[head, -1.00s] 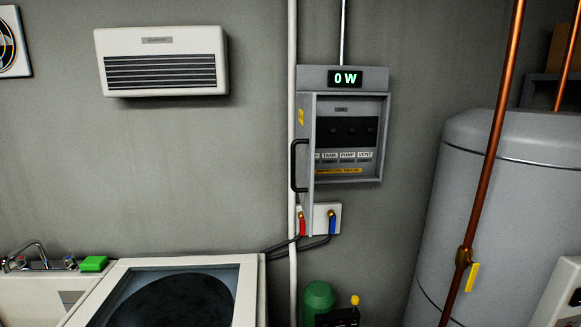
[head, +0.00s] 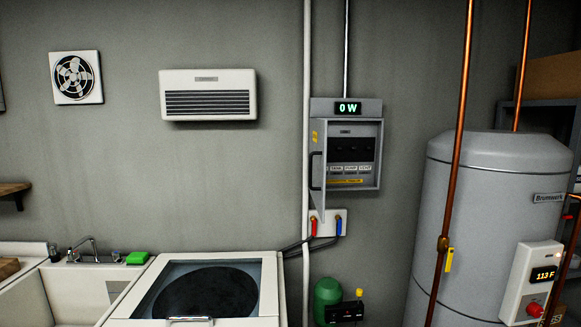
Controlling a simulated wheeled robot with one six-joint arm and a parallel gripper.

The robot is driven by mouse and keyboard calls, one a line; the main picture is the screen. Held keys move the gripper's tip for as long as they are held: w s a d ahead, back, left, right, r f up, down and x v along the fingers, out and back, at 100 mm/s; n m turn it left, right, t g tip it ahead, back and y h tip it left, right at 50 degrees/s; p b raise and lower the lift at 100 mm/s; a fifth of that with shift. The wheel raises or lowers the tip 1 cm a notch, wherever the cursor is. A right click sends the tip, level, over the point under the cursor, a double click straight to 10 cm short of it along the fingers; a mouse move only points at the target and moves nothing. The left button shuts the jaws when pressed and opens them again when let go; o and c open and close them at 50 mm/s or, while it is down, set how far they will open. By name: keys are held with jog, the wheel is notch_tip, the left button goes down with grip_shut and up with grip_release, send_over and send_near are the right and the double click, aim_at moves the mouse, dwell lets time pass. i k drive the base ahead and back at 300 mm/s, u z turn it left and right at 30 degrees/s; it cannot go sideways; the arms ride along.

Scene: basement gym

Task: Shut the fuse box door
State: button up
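The grey fuse box (head: 378,160) is on the wall right of centre in the head view. A display above it reads 0 W. Its door (head: 317,183) is hinged on the left and stands open, swung out toward me. The door has a black handle (head: 316,171) and a yellow label. Inside are dark switches (head: 345,149) above a row of white labels; PUMP can be read, and the left part of the row is partly covered by the door. My gripper is not in view.
A white top-opening washer (head: 225,323) stands below, left of the box, beside a sink (head: 60,295). Red and blue taps (head: 327,224) sit under the box.

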aim_at(317, 163)
jog(key=u, duration=0.1)
jog(key=i, duration=0.45)
jog(key=u, duration=0.95)
jog(key=k, duration=0.2)
jog(key=u, duration=0.35)
jog(key=i, duration=0.3)
